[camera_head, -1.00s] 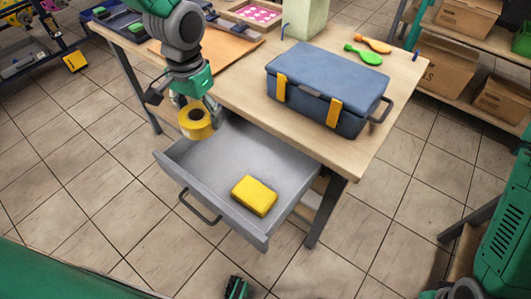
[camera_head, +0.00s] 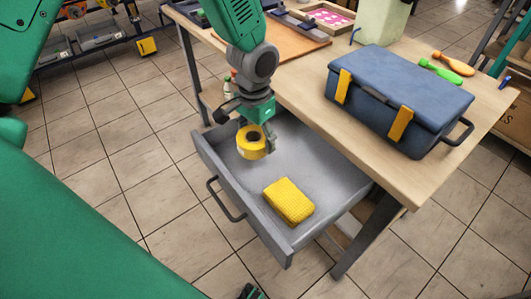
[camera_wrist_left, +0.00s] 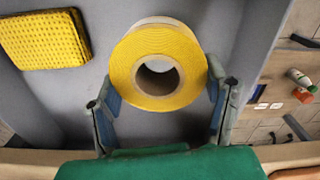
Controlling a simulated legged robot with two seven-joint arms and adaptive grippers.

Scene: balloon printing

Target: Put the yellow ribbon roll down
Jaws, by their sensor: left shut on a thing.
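My left gripper (camera_head: 262,143) is shut on the yellow ribbon roll (camera_head: 247,152) and holds it over the far left part of the open grey drawer (camera_head: 318,157). In the left wrist view, the roll (camera_wrist_left: 158,62) sits between the two fingers (camera_wrist_left: 160,105), its brown core hole facing the camera. Whether the roll touches the drawer floor, I cannot tell. A small dark and green part at the bottom edge of the head view (camera_head: 250,292) may be my right gripper; its fingers do not show clearly.
A yellow sponge (camera_head: 289,201) lies in the near part of the drawer; it also shows in the left wrist view (camera_wrist_left: 45,38). A blue toolbox (camera_head: 395,98) stands on the wooden table (camera_head: 335,130). Drawer floor between roll and sponge is clear.

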